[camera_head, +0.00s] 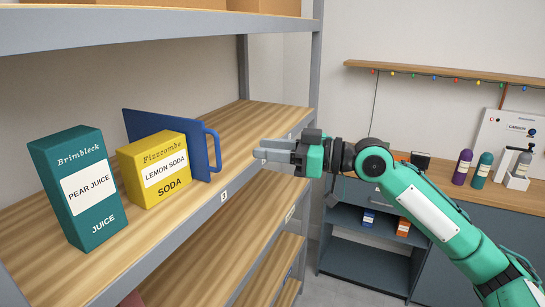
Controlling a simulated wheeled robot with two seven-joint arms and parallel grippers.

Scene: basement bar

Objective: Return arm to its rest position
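My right arm (425,215) is green and reaches in from the lower right. Its gripper (266,151) points left, in front of the wooden shelf's (262,118) front edge. The two pale grey fingers lie close together in this view, and I cannot tell whether there is a gap between them. I see nothing held at their tips. My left gripper is not in view.
A teal pear juice box (78,188), a yellow lemon soda box (153,170) and a blue panel with a handle (214,150) stand on the shelf. More shelf boards lie below. A counter (458,193) with bottles stands at right, behind my arm.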

